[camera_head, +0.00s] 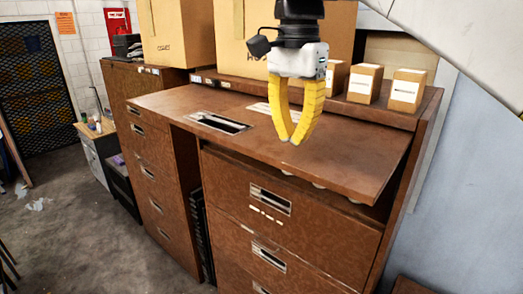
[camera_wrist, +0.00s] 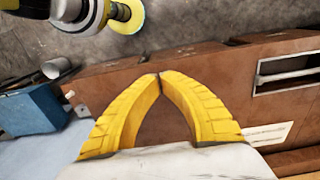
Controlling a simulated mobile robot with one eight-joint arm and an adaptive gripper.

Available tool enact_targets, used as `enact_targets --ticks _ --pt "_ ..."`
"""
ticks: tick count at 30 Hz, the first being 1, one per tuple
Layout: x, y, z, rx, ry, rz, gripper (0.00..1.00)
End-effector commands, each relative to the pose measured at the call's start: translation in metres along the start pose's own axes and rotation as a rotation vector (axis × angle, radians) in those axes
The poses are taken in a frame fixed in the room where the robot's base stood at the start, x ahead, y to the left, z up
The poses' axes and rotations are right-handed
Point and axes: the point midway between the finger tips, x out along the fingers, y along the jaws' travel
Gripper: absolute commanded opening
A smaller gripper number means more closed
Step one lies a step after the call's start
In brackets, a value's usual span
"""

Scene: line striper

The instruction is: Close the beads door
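A brown door panel (camera_head: 345,148) of the wide cabinet stands out open, roughly level, above the top drawer front. It has a recessed metal handle (camera_head: 218,122) and a white label, too small to read. In the wrist view the brown panel (camera_wrist: 210,75) lies below my fingers, with the handle (camera_wrist: 285,72) at the right. My gripper (camera_head: 292,139) has yellow fingers with their tips together and nothing between them. It points down over the panel; I cannot tell if it touches. The wrist view also shows the fingertips (camera_wrist: 159,76) meeting. Whitish rounded things show partly under the panel's front edge.
Closed drawers (camera_head: 285,215) lie below the panel. Another brown cabinet (camera_head: 150,165) stands at the left. Cardboard boxes (camera_head: 180,32) and small cartons (camera_head: 405,90) stand on top behind the panel. The floor (camera_head: 80,225) in front is mostly clear. A blue object (camera_wrist: 30,110) is at the wrist view's left.

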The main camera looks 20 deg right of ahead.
Motion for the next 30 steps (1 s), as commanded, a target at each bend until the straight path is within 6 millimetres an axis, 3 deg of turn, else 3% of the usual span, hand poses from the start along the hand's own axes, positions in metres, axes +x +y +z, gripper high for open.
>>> enact_targets --ticks 7,23,30 --pt "0.032 0.000 0.000 0.000 0.000 0.000 0.00" --pt "0.040 0.000 0.000 -0.001 0.003 0.000 0.00" --pt "0.061 0.000 0.002 -0.003 0.064 0.000 0.00"
